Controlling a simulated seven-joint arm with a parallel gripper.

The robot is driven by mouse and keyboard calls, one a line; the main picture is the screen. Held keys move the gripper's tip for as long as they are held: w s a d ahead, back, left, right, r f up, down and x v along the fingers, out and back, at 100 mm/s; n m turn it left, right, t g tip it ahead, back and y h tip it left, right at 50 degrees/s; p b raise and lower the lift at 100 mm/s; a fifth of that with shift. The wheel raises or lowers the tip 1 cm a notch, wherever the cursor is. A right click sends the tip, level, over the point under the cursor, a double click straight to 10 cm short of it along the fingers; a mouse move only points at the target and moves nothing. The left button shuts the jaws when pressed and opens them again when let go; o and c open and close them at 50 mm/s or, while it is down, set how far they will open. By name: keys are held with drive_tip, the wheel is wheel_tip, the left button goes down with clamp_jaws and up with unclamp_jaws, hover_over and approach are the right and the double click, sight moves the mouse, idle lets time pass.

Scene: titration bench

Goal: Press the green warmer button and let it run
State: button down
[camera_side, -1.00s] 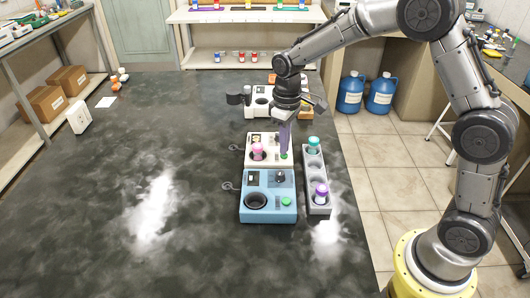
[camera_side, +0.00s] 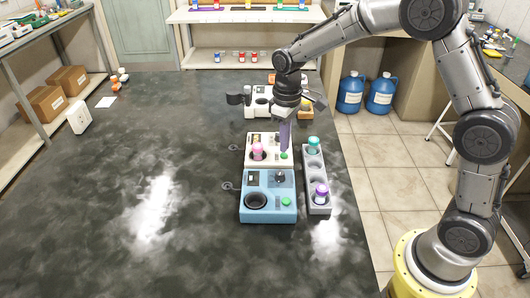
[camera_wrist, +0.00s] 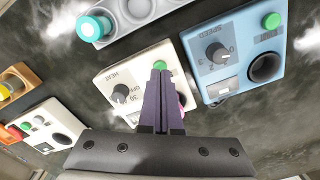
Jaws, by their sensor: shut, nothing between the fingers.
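The white warmer (camera_side: 251,161), marked HEAT, stands on the dark bench between the blue device and another white device behind. It also shows in the wrist view (camera_wrist: 112,75), with its black heat knob (camera_wrist: 123,94). Its green button (camera_side: 284,156) is just under my purple fingertips, and in the wrist view the button (camera_wrist: 159,65) is partly hidden by them. My gripper (camera_side: 285,149) is shut and empty, pointing down over the button. I cannot tell whether the tips touch it. A pink-capped vial (camera_side: 258,149) sits in the warmer's well, mostly hidden by the fingers in the wrist view.
The blue device (camera_side: 267,212) with its SPEED knob and own green button (camera_side: 286,201) stands in front. A grey rack (camera_side: 316,182) on the right holds teal-capped (camera_side: 313,143) and purple-capped (camera_side: 321,191) vials. Another white device (camera_side: 255,106) stands behind. The bench's left is mostly clear.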

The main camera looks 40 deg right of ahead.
drive_tip(key=shift+r, duration=2.95)
drive_tip(key=s+r+t, duration=0.4)
drive_tip(key=s+r, duration=0.7)
drive_tip(key=r, duration=0.2)
drive_tip(key=s+f+m, duration=0.1)
drive_tip(key=s+f, duration=0.2)
drive_tip(key=s, duration=0.5)
drive_tip(key=s+d+f+m+t, duration=0.1)
drive_tip(key=s+f+m, duration=0.1)
drive_tip(key=s, duration=0.5)
drive_tip(key=shift+s+d+f+t, duration=0.15)
drive_tip(key=shift+s+f+t, duration=0.15)
drive_tip(key=shift+s+f, duration=0.15)
idle(1.8)
